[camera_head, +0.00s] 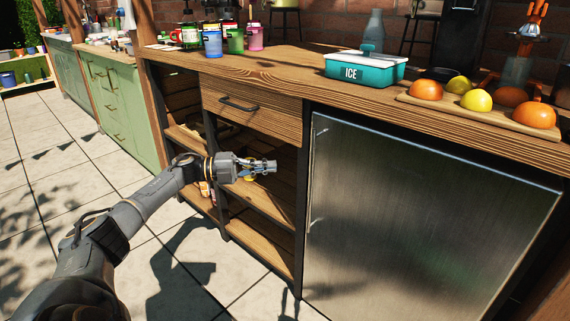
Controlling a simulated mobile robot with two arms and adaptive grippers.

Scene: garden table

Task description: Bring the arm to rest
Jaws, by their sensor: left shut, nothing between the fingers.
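My left arm comes in from the lower left of the head view. My left gripper (262,167) is shut and empty. It hangs in the air in front of the open shelves (262,234), below the wooden drawer (245,103), and points to the right. I cannot tell its exact distance from the shelves. My right gripper is not in view.
A steel fridge door (420,215) is right of the shelves. Paved floor (30,190) is free at left.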

